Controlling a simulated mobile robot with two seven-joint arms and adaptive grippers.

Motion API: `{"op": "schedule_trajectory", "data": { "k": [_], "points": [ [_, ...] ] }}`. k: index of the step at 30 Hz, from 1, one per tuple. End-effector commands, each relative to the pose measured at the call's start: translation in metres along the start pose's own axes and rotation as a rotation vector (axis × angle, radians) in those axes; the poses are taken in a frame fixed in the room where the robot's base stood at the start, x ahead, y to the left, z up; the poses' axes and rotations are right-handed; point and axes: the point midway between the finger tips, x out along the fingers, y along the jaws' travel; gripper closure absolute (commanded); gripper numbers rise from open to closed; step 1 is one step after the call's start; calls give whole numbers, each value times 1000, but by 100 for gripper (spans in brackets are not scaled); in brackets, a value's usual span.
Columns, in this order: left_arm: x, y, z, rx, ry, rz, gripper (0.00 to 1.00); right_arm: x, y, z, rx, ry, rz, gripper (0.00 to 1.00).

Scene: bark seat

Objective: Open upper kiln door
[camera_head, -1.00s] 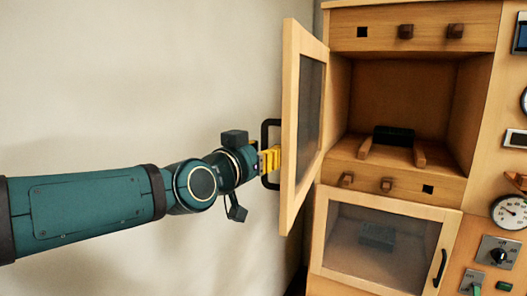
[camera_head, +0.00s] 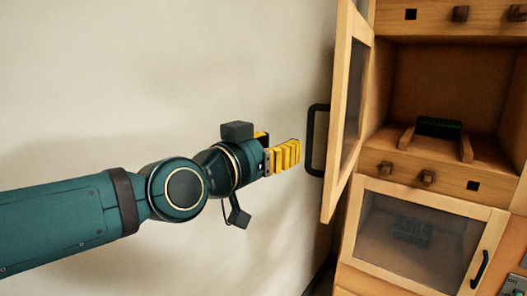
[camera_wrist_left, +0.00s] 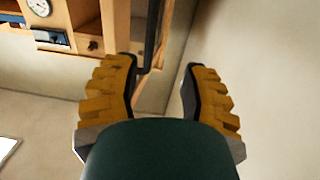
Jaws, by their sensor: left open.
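The upper kiln door (camera_head: 347,105), a wooden frame with a dark glass pane, stands swung wide open to the left of the upper chamber (camera_head: 440,92). Its black handle (camera_head: 316,140) is on the door's outer face; it also shows in the left wrist view (camera_wrist_left: 151,40). My left gripper (camera_head: 298,154), with yellow fingers, is just left of the handle, apart from it. In the left wrist view my left gripper (camera_wrist_left: 163,72) is open with nothing between its fingertips. My right gripper is not in view.
Inside the upper chamber a dark block (camera_head: 438,126) rests on two wooden rails. The lower kiln door (camera_head: 412,236) is closed, with a black handle at its right. A plain wall lies behind my left arm, with free room around it.

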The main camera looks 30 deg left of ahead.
Motion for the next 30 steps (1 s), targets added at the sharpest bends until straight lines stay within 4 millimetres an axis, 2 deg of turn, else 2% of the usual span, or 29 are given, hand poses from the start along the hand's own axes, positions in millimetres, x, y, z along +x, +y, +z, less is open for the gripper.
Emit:
{"op": "schedule_trajectory", "data": {
  "k": [3,9,30],
  "points": [
    [-17,0,-1,0,2,-1,57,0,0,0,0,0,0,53],
    [-30,0,1,0,-2,1,57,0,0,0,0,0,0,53],
    [-32,0,1,0,-2,1,57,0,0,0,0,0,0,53]
  ]
}}
